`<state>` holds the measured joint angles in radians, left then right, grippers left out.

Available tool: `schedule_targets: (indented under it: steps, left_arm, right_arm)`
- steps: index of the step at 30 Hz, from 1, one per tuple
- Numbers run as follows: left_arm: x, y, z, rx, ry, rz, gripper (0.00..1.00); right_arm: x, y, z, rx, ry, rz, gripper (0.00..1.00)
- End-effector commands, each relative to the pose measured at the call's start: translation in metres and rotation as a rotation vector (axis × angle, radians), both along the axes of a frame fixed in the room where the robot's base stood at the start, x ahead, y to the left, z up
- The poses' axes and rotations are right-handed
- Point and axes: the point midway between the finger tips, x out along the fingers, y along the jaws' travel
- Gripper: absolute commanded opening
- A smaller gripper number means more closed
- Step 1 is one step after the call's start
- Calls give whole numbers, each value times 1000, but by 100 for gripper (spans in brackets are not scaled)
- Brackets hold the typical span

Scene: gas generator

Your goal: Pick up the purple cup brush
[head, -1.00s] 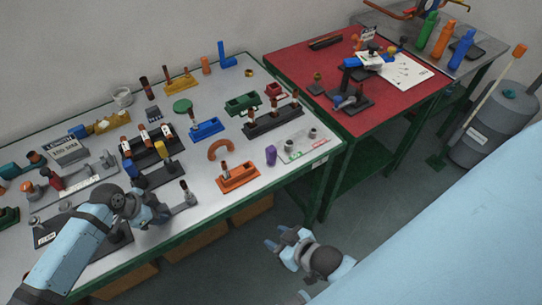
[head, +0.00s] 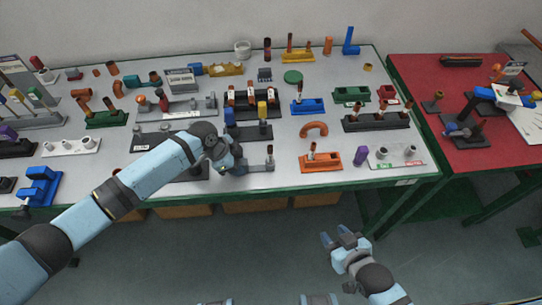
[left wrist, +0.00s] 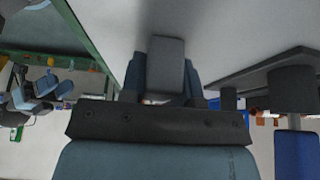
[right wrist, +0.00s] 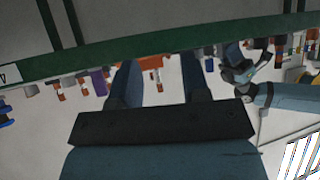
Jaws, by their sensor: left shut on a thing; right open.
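A small purple piece (head: 361,155) stands on the light table near its front right edge. It also shows in the right wrist view (right wrist: 99,82). A second purple piece (head: 8,133) sits on a black base at the far left; I cannot tell which of them is the cup brush. My left gripper (head: 231,163) is low at the table's front, left of the nearer purple piece and apart from it. It is shut on a grey block (left wrist: 165,62). My right gripper (head: 338,237) is open and empty, in front of and below the table edge.
An orange holder (head: 320,163) and a pale tray (head: 395,157) flank the nearer purple piece. An orange arch (head: 314,129) lies behind. A grey bracket with a brown-topped post (head: 262,166) is beside my left gripper. The red table (head: 455,180) stands at the right.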

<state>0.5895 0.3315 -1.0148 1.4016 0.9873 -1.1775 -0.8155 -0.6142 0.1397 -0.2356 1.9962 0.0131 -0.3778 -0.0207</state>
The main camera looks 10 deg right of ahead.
Motion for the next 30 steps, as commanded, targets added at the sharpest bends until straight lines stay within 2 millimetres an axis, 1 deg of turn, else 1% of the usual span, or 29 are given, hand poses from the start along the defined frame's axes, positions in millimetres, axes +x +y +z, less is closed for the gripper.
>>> schedule_targets:
  steps: [8, 9, 10, 16, 18, 20, 23, 28, 30]
  left_arm:
    - [0, 0, 0, 0, 0, 0, 0]
    - [0, 0, 0, 0, 0, 0, 0]
    - [0, 0, 0, 0, 0, 0, 0]
    - [0, 0, 0, 0, 0, 0, 0]
    - [0, 0, 0, 0, 0, 0, 0]
    - [0, 0, 0, 0, 0, 0, 0]
    - [0, 0, 0, 0, 0, 0, 0]
    - [0, 0, 0, 0, 0, 0, 0]
    - [0, 0, 0, 0, 0, 0, 0]
  right_arm:
    - [0, 0, -1, -1, 1, -1, 43]
    - [0, 0, -1, -1, 2, -1, 52]
    - [0, 0, -1, -1, 2, -1, 59]
    - [0, -2, -3, -4, 3, 1, 60]
    - [4, -1, -2, -10, 5, 11, 60]
    - [12, 1, -1, -22, 11, 33, 60]
    - [33, 5, 1, -55, 33, 95, 60]
    - [79, 11, 8, -165, 100, 272, 60]
    - [97, 10, 13, -222, 133, 356, 60]
